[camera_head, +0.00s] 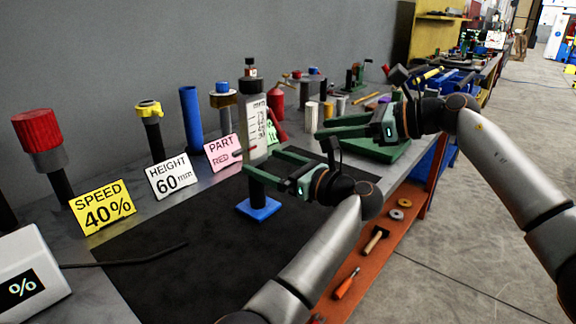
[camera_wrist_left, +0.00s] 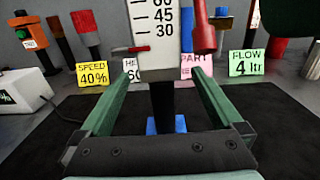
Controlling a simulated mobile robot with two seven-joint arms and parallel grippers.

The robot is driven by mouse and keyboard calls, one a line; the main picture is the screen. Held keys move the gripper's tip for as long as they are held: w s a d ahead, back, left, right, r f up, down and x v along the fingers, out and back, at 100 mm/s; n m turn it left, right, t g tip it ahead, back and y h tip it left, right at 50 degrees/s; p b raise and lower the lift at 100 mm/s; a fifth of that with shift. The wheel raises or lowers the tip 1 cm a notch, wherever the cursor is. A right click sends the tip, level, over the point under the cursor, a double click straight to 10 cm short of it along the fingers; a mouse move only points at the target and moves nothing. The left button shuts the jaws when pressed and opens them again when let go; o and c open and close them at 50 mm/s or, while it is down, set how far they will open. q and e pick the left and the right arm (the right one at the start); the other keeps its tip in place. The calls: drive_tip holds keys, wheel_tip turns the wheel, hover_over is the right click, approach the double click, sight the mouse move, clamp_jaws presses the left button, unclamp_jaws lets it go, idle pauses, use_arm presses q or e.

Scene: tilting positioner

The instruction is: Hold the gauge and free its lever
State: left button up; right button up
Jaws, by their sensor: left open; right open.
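The gauge is a white scale plate (camera_head: 255,125) with black markings on a dark post that rises from a blue square base (camera_head: 259,208). The left wrist view shows the plate (camera_wrist_left: 155,30) with 45 and 30 readable, and the dark post (camera_wrist_left: 163,100) below. A thin red pointer (camera_wrist_left: 130,49) is at its left; a thick red lever (camera_wrist_left: 203,28) hangs at its right. My left gripper (camera_head: 260,160) is open, its fingers on either side of the post, apparently without gripping. My right gripper (camera_head: 320,128) is open and empty, right of the gauge.
Speed (camera_head: 103,205), height (camera_head: 172,178) and part (camera_head: 222,153) signs stand left of and behind the gauge, before several posts. A black mat (camera_head: 185,255) covers the front. A box with a percent display (camera_head: 25,280) is at lower left. A green tray (camera_head: 375,149) lies beyond.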

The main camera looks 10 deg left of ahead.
sight(245, 154)
use_arm(q)
drive_tip(key=x, duration=0.7)
drive_tip(key=shift+w, duration=0.1)
drive_tip(key=shift+c, duration=0.2)
clamp_jaws()
idle(0.4)
